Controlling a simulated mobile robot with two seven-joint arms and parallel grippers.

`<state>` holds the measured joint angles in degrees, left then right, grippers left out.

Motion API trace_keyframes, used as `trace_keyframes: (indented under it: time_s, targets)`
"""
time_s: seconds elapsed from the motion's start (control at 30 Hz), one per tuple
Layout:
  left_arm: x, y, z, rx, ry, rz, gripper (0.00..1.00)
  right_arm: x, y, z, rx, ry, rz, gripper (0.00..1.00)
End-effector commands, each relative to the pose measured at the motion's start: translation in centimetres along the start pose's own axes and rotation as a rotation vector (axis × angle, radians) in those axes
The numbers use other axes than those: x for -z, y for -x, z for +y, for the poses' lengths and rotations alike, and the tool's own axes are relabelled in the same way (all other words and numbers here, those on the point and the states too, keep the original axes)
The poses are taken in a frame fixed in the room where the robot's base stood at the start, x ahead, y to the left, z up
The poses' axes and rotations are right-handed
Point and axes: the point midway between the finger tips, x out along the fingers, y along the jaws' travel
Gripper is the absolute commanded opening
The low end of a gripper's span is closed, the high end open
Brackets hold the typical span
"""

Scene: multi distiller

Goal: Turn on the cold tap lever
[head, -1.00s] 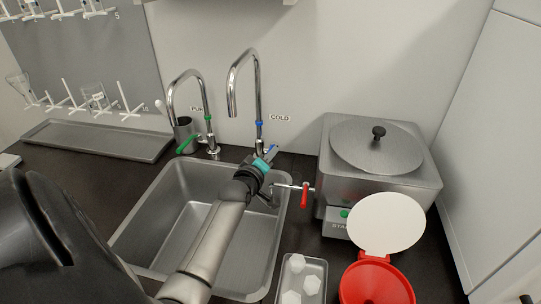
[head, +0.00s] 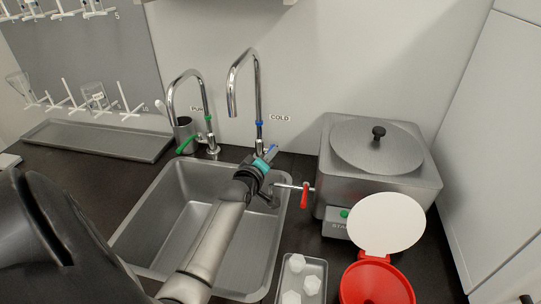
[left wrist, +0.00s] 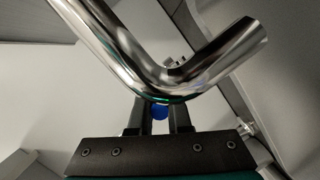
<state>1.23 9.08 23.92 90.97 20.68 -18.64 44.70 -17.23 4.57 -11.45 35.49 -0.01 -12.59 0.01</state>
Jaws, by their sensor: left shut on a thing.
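The cold tap (head: 257,95) is a tall chrome gooseneck behind the sink, with a blue ring and a COLD label (head: 280,118) beside it. Its blue lever (head: 271,149) shows at the tap's base, partly hidden by my gripper. My left gripper (head: 269,155) is at the tap's base, shut on the lever. In the left wrist view the chrome spout (left wrist: 155,85) crosses in front of the camera, and a blue lever end (left wrist: 159,111) shows between the fingers (left wrist: 160,122). My right gripper is not in view.
The steel sink (head: 150,215) lies under my left arm. The PURE tap (head: 205,105) with a green lever (head: 186,144) stands to the left. A steel distiller (head: 335,185) with a red-handled outlet (head: 305,195) stands right. A red container (head: 375,285) and a tray of white pieces (head: 283,280) are in front.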

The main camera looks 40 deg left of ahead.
Motion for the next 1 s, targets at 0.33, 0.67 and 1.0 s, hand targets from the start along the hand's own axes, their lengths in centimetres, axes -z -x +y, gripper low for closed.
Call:
trace_keyframes:
  time_s: [0.33,0.67,1.0]
  targets:
    - [0.1,-0.2,0.5,0.044,0.026,0.083,0.0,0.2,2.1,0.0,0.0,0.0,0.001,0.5]
    - [-0.6,-0.3,0.6,0.074,0.03,0.119,0.0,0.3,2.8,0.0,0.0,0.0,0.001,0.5]
    - [-0.7,-0.3,0.6,0.073,0.03,0.117,0.27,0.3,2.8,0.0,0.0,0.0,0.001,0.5]
